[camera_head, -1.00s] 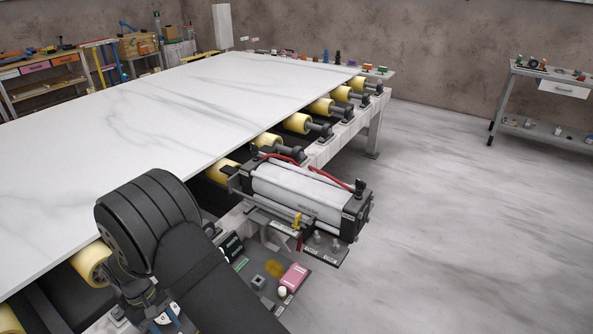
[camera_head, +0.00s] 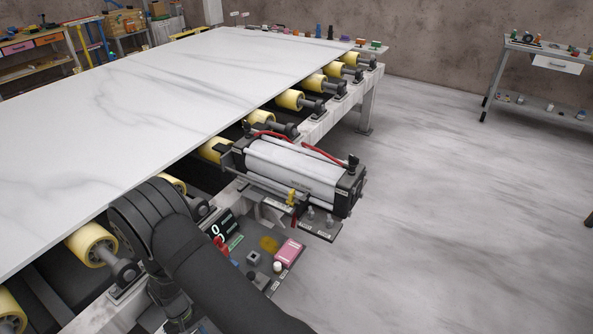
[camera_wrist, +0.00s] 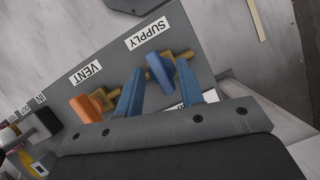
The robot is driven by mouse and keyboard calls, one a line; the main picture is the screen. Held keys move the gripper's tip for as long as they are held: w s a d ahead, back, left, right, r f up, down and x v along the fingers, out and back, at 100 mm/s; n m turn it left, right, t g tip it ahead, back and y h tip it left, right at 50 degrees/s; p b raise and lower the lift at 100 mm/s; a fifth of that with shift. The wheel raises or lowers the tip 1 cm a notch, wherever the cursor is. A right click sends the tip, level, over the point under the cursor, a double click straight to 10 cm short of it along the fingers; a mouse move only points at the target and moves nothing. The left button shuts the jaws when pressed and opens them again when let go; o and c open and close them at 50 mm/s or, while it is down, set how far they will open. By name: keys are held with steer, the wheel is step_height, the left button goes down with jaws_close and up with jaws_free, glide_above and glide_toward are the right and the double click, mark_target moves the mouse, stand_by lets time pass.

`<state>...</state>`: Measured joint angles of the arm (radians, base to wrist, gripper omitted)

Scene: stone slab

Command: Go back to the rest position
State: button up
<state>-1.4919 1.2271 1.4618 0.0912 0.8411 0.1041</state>
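The orange handle (camera_wrist: 87,107) by the VENT label lies left of the fingers. In the head view my black arm reaches down in front, and its gripper is not clearly visible there.
A white marble slab (camera_head: 130,110) lies on yellow rollers (camera_head: 92,243). A pneumatic cylinder (camera_head: 290,168) is mounted on the frame's right side. A small control board with a pink block (camera_head: 288,251) is below it. A grey cart (camera_head: 545,62) stands far right; the floor between is clear.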

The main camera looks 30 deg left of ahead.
steer(key=m, duration=0.2)
steer(key=m+g, duration=0.1)
steer(key=m, duration=0.1)
steer(key=shift+w+m+g+y, duration=0.1)
steer(key=shift+m+g+y, duration=0.2)
steer(key=o, duration=1.3)
steer(key=shift+o, duration=0.7)
steer(key=shift+r, duration=0.1)
steer(key=w+r+n+t+y, duration=0.1)
steer(key=w+r+n, duration=0.25)
steer(key=r, duration=0.75)
steer(key=w+r+n+t+y, duration=0.15)
steer(key=w+r, duration=0.25)
steer(key=r, duration=0.7)
steer(key=w+r+n+y, duration=0.1)
steer(key=w+r+n, duration=0.25)
steer(key=r, duration=0.75)
step_height(320, 180, down, 10)
steer(key=shift+w+d+m, duration=0.15)
steer(key=shift+w+m, duration=0.15)
steer(key=shift+m, duration=0.15)
